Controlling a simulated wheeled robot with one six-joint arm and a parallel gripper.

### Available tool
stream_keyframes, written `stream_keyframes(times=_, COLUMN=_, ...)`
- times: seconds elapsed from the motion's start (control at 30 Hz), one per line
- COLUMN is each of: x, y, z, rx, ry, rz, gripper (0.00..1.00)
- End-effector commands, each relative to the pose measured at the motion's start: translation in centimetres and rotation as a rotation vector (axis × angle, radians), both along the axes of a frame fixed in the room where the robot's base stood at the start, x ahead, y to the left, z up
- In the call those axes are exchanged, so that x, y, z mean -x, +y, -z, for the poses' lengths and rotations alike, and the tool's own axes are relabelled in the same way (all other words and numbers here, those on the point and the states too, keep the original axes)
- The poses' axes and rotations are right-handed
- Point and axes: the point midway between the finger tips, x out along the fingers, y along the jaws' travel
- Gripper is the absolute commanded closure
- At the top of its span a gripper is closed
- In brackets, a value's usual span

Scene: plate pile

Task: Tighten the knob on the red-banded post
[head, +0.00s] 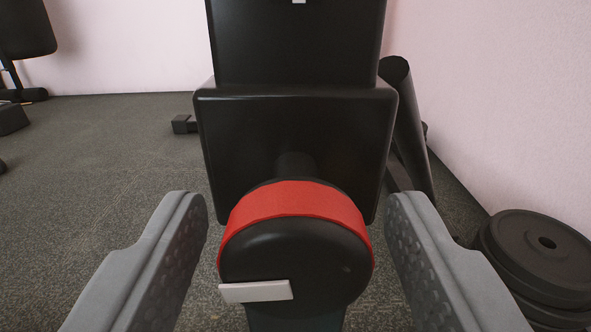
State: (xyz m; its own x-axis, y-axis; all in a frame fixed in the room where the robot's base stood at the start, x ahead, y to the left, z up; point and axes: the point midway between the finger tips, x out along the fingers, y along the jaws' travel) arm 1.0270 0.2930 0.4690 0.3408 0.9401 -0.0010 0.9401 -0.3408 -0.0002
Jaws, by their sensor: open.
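A round black knob (300,258) with a red band (290,205) around its rim faces me in the lower middle of the head view. A short pale bar marks its face at the lower left. The knob sits on a short stem in front of a black post (297,110) with a wide block-shaped collar. My gripper (295,215) is open, with one grey padded finger on each side of the knob. Gaps show between both fingers and the knob, and nothing is held. The lower end of the post is mostly hidden behind the knob.
Stacked black weight plates (540,255) lie on the floor at the right, near the pink wall. A dark tilted cylinder (410,130) stands behind the post to the right. Other gym equipment (25,35) is at the far left. The grey floor at left is mostly clear.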

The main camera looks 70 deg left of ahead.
Motion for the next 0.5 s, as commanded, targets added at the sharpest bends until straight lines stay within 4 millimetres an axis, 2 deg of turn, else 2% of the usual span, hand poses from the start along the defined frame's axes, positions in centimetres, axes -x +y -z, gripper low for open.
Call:
stream_keyframes(times=0.4, x=-0.26, y=0.63, z=-0.03, rx=-0.001, ry=0.000, rz=0.001, gripper=0.44)
stream_keyframes(times=0.5, x=-0.26, y=0.62, z=-0.04, rx=-0.001, ry=0.000, rz=0.001, gripper=0.64)
